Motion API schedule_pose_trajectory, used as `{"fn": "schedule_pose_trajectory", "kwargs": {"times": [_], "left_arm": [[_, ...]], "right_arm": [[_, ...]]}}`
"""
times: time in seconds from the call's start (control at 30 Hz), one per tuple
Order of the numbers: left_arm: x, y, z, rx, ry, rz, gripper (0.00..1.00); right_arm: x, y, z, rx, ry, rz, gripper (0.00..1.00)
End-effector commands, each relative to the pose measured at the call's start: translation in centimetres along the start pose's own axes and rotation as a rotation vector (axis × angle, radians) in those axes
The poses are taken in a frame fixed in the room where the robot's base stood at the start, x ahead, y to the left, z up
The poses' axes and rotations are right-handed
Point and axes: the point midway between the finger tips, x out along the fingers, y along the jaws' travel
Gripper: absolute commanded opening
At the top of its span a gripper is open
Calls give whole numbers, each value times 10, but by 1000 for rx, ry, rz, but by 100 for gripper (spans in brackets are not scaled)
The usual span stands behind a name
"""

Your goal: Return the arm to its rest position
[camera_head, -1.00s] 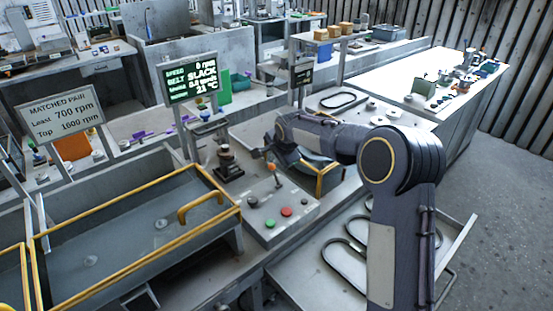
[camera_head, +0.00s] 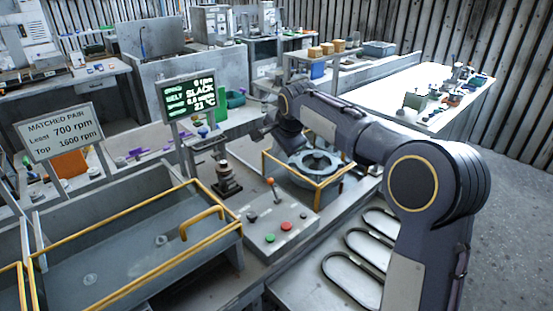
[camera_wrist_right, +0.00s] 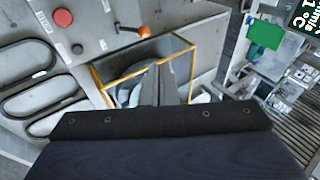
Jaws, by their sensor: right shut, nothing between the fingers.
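My right arm (camera_head: 372,138) comes in from the lower right in the head view and reaches over the bench, bent at a large round joint. My right gripper (camera_head: 270,132) is at its far end, by the blower housing (camera_head: 318,163) with its yellow frame. In the right wrist view the gripper (camera_wrist_right: 160,72) is shut and empty, its fingers seen in front of the yellow-framed housing (camera_wrist_right: 125,72). Whether it touches anything I cannot tell. My left gripper is out of view.
A control box (camera_head: 275,232) with a red button, a green button and an orange-tipped lever stands in front of the housing. Black belts (camera_head: 352,280) lie on a tray. A yellow-railed bin (camera_head: 125,255) is at left.

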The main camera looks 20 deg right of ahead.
Motion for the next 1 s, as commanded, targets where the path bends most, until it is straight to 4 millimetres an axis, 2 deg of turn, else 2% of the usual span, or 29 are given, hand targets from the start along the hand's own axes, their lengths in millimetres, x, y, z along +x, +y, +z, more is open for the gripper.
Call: {"fn": "schedule_pose_trajectory", "kwargs": {"times": [0.13, 0.57, 0.67, 0.77, 0.83, 1.0], "left_arm": [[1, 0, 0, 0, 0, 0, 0], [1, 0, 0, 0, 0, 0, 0], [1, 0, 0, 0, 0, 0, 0], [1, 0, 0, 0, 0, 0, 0], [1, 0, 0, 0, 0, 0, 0], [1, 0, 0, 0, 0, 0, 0]], "right_arm": [[-7, -1, 0, 0, 1, 0, 0], [-8, -1, 0, 1, 1, 1, 0], [-14, 5, -2, -13, -6, 0, 0], [-33, 28, -3, -71, -32, -1, 0], [-54, 56, 0, -144, -64, -6, 0], [-107, 146, 28, -388, -152, -44, 0]]}}
